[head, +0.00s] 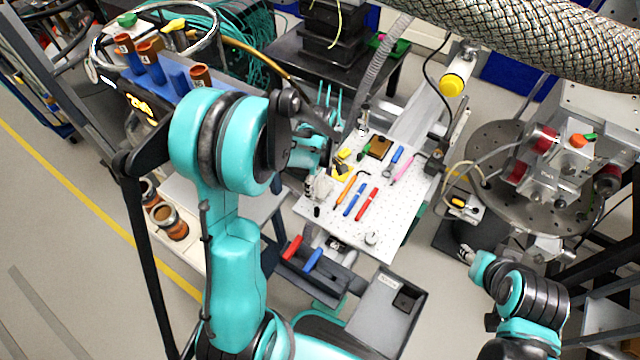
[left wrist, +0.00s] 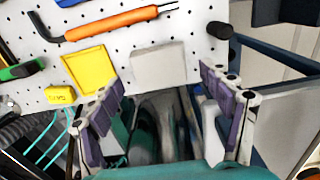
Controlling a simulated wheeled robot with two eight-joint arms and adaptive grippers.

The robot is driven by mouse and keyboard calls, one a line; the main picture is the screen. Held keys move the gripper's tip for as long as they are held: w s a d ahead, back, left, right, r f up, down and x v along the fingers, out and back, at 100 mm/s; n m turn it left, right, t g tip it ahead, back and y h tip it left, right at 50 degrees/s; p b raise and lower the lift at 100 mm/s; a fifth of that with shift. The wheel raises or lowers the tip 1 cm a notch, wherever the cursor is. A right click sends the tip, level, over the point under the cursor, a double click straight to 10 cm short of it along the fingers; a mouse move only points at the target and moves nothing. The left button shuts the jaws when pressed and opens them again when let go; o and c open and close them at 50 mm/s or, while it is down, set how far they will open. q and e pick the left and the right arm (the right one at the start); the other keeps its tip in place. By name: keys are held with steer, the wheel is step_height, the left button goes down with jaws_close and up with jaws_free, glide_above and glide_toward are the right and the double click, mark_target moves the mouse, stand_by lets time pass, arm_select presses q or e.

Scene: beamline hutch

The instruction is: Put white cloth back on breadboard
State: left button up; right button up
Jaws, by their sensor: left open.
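In the left wrist view, a small white folded cloth (left wrist: 158,66) lies at the near edge of the white perforated breadboard (left wrist: 200,22), between a yellow tray (left wrist: 88,68) and a black knob. The breadboard also shows in the head view (head: 385,235). My left gripper (left wrist: 162,98) is open and empty, its purple-padded fingers apart, with the cloth beyond and between them. My right gripper (head: 467,253) is right of the board, too small to judge.
An orange driver (head: 346,188), blue and red tools (head: 367,204) and a pink tool (head: 402,170) lie on the breadboard. A round steel chamber plate (head: 490,205) stands to the right. A grey box (head: 383,310) and a red-handled tool (head: 292,248) are in front.

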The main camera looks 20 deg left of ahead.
mark_target(320, 188)
arm_select(q)
step_height(320, 188, up, 9)
steer(key=p, duration=0.2)
steer(key=s+d+r+m+t, duration=0.3)
steer(key=s+r+m, duration=0.2)
steer(key=m, duration=0.3)
steer(key=s+d+r+m+t, duration=0.2)
steer(key=s+r+m+t, duration=0.2)
steer(key=s+m, duration=0.4)
steer(key=shift+s+d+r, duration=0.2)
steer(key=shift+d+r, duration=0.2)
steer(key=shift+r, duration=0.2)
step_height(320, 188, down, 4)
steer(key=b, duration=0.3)
steer(key=shift+f+b, duration=0.1)
steer(key=shift+b, duration=0.2)
